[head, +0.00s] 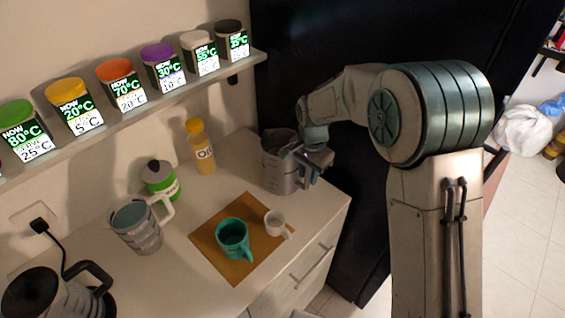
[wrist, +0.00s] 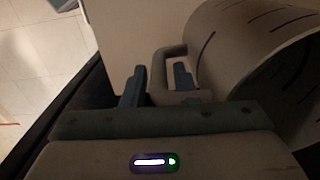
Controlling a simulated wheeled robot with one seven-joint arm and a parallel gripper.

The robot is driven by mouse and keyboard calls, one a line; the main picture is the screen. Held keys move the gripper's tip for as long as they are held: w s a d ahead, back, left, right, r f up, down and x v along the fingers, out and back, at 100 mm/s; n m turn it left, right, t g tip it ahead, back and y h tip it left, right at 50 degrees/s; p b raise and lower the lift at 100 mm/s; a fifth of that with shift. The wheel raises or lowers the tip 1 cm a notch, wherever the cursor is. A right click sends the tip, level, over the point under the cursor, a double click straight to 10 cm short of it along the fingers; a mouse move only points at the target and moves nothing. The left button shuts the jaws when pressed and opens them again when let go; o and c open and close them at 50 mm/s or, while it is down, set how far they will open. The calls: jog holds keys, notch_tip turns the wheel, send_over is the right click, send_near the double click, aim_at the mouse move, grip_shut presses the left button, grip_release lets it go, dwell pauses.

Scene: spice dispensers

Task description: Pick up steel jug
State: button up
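The steel jug (head: 279,172), a grey jug with dark marks, stands upright at the far right end of the counter. In the wrist view the jug (wrist: 222,50) fills the upper right, its handle pointing left. My gripper (head: 312,170) is at the jug's handle side in the head view. In the wrist view my gripper (wrist: 158,85) has one finger outside the handle and the other inside its loop. The handle lies between the fingers with narrow gaps showing, so the gripper looks open around it. The fingertips are partly hidden in the head view.
A teal mug (head: 232,238) and small white cup (head: 277,224) sit on a brown board (head: 208,236). A spice shelf (head: 150,103) runs above.

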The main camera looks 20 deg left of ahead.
grip_shut()
jog(key=shift+w+r, duration=0.1)
jog(key=shift+r, duration=0.05)
dwell(1.3)
